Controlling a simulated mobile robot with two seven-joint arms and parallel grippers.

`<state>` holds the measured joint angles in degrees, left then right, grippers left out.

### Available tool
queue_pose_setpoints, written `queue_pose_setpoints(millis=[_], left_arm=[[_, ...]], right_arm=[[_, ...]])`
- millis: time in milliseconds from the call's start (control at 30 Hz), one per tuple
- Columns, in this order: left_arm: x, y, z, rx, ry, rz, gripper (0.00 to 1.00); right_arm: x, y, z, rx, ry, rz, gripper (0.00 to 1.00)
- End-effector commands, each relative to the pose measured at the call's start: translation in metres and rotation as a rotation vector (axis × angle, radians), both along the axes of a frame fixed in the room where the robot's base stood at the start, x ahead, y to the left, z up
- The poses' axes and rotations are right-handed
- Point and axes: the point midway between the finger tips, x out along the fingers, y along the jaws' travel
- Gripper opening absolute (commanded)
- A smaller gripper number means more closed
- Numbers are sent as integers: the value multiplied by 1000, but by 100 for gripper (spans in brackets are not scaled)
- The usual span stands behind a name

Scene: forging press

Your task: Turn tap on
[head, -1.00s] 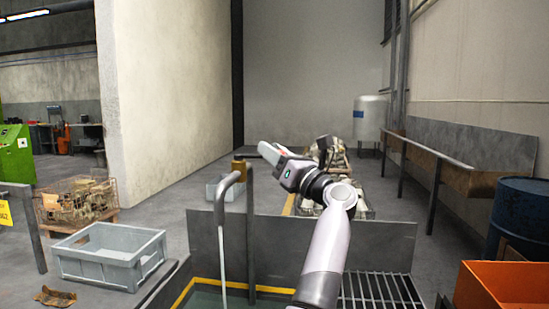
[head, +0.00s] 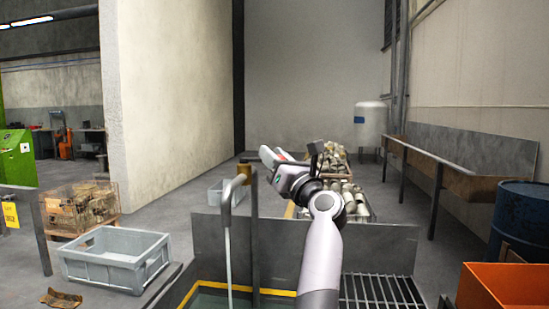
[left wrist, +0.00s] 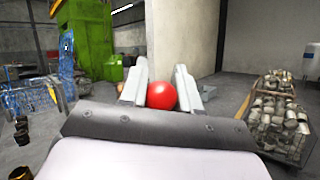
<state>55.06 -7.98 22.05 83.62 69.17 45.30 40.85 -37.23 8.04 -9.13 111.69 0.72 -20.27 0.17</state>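The tap is a grey pipe with a bent spout (head: 229,190) and a brass-coloured top (head: 243,171), above a yellow-edged basin (head: 210,294). A thin pale stream (head: 229,255) hangs straight down from the spout. My left gripper (head: 266,155) is just right of the tap top, pointing left; the head view does not show a clear touch. In the left wrist view, its two fingers (left wrist: 160,85) stand apart. A red ball (left wrist: 161,96) shows in the gap between them; whether they touch it cannot be told. My right gripper is out of view.
A grey panel (head: 380,245) stands behind the basin, with a grating (head: 375,291) to the right. A grey crate (head: 115,262) is at the left. An orange bin (head: 510,288) and blue drum (head: 522,222) are at the right. Wire bins of metal parts stand behind.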

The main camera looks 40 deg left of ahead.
Motion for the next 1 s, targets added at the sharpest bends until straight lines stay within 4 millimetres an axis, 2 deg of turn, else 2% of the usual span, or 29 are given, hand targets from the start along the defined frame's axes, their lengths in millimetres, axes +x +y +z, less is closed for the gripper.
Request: queue_pose_setpoints(millis=[33,100,467,800,1000], left_arm=[[1,-1,0,0,1,-2,38],[1,0,0,0,0,-1,56],[-1,-5,-3,0,0,-1,56],[-11,-52,-24,0,1,-3,56],[-14,-65,-27,0,-1,-1,56]], right_arm=[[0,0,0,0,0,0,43],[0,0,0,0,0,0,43],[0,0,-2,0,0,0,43],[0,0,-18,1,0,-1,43],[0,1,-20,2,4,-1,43]])
